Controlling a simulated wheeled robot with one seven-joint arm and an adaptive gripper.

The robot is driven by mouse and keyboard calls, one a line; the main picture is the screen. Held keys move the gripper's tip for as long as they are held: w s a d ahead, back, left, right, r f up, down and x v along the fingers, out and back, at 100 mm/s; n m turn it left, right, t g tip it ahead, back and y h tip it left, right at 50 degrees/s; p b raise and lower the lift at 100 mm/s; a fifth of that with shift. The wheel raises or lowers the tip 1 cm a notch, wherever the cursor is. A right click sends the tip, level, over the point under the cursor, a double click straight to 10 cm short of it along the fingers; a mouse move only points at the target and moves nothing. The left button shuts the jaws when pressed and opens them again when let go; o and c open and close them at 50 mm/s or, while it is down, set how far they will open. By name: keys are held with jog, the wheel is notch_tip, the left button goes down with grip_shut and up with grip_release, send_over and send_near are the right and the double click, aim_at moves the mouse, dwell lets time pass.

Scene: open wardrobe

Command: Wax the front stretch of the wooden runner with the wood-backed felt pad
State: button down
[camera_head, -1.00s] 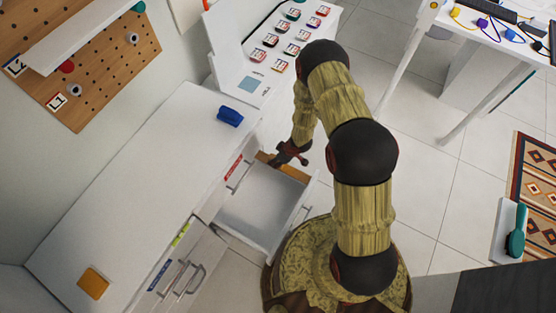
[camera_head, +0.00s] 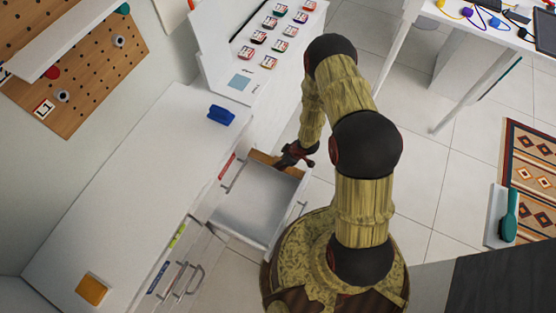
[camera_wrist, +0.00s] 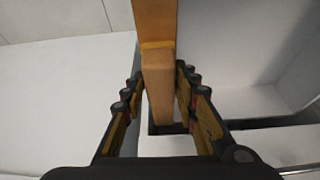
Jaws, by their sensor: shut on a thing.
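The wooden runner (camera_head: 262,157) lies along the far side of the open drawer (camera_head: 250,203) in the head view. My gripper (camera_head: 283,164) is low over it, toward the drawer's front. In the wrist view my gripper (camera_wrist: 160,95) is shut on a narrow wooden block, the wood-backed felt pad (camera_wrist: 158,88), with fingers on both sides. The runner (camera_wrist: 155,18) stretches up the picture beyond the block, in line with it. The felt face is hidden, so I cannot tell whether it touches the runner.
On the white cabinet top (camera_head: 140,190) lie a blue object (camera_head: 221,115) and an orange square block (camera_head: 92,290). A white stand with several labelled jars (camera_head: 259,37) is beyond the drawer.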

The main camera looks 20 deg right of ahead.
jog(key=shift+s+d, duration=2.05)
jog(key=shift+d, duration=0.05)
jog(key=shift+w+a+p, duration=0.65)
jog(key=shift+w+a, duration=3.6)
jog(key=shift+s+d, duration=4.25)
jog(key=shift+w+a+p, duration=0.35)
jog(key=shift+w+a, duration=3.85)
jog(key=shift+a, duration=0.05)
